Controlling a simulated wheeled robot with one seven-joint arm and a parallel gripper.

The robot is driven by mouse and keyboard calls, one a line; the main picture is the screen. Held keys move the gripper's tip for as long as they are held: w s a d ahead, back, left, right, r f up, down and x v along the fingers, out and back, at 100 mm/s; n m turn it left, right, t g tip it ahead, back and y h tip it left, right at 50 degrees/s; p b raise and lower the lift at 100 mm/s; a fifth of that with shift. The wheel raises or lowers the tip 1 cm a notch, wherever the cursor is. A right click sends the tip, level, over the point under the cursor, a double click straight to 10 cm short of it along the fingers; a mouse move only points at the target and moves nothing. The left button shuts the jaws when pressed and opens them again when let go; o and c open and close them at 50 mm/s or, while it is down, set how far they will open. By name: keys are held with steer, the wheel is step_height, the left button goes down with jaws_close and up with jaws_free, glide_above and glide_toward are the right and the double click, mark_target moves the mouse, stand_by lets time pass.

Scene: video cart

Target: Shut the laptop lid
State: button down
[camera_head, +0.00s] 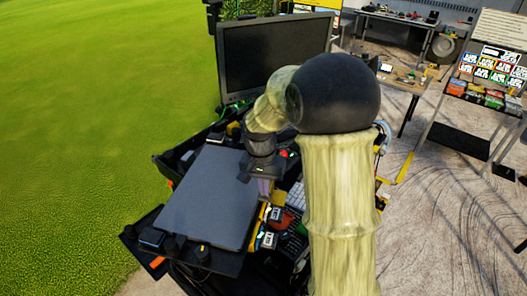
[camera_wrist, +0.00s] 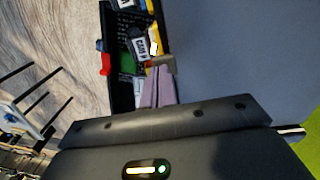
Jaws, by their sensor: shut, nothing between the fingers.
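The laptop shows as a large flat grey lid (camera_head: 208,195) on the left side of the cart, outer face up. No screen or keyboard of the laptop shows; I cannot tell whether any gap is left under the lid. In the wrist view the grey lid (camera_wrist: 255,50) fills the upper right. My gripper (camera_head: 264,188) points down just beside the lid's right edge, above the cart. In the wrist view my gripper (camera_wrist: 160,72) has its two fingers together with nothing between them. I cannot tell whether they touch the lid's edge.
A large monitor (camera_head: 272,55) stands behind the laptop. Small yellow and white devices (camera_head: 268,240) and a keyboard (camera_head: 294,243) lie right of the lid. Grass (camera_head: 80,120) lies left. A table (camera_head: 402,80) and a sign rack (camera_head: 490,75) stand to the right.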

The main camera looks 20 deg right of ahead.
step_height(320, 180, up, 3)
steer(key=shift+r+p, duration=0.1)
steer(key=shift+p, duration=0.6)
steer(key=shift+r+b, duration=0.3)
steer(key=shift+b, duration=0.2)
step_height(320, 180, up, 9)
steer(key=b, duration=0.2)
steer(key=shift+s, duration=0.15)
steer(key=shift+a, duration=0.1)
